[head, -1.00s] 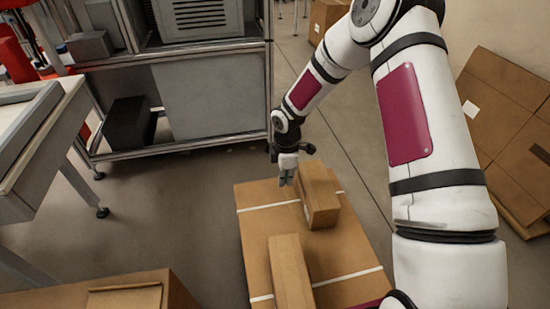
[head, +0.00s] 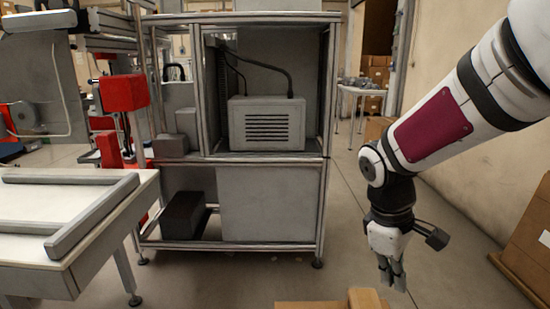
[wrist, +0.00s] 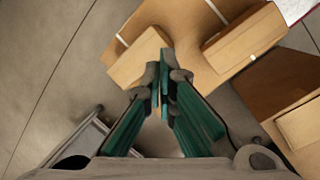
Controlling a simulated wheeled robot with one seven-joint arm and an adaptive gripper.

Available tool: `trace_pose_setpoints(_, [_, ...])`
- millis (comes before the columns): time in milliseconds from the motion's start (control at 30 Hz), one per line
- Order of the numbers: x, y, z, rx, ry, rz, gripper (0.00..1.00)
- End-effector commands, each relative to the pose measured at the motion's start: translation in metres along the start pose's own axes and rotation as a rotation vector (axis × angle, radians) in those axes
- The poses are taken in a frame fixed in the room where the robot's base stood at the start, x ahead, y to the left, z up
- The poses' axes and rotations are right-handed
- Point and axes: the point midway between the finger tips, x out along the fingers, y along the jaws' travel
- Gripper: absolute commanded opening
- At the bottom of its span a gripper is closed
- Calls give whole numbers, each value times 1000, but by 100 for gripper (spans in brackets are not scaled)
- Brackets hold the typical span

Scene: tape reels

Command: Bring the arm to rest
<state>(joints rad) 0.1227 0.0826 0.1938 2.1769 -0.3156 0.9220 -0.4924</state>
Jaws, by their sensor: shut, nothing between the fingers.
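My gripper (head: 392,278) hangs from my white arm at the right of the head view, pointing down. Its fingers are close together with nothing held between them. In the wrist view the fingertips (wrist: 163,62) meet over the cardboard below. A small box (wrist: 140,58) lies left of the fingertips there, and a second box (wrist: 243,42) lies to the right. I see no contact between the fingers and any box; the exact height above them is hard to tell.
A metal rack (head: 268,200) with a grey machine (head: 267,123) stands at the centre. A table (head: 90,240) stands at left. Box tops (head: 366,299) show at the bottom edge. Large cardboard (head: 528,245) leans at right. Floor between rack and arm is clear.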

Motion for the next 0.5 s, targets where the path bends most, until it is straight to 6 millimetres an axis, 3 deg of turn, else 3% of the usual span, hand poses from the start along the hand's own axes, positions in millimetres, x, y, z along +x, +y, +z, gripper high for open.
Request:
trace_pose_setpoints(33, [-15, -9, 15, 55, 6, 7, 0])
trace_pose_setpoints(200, [-48, -44, 62, 248, 18, -8, 0])
trace_pose_setpoints(500, [-76, -118, 131, 551, 73, -84, 0])
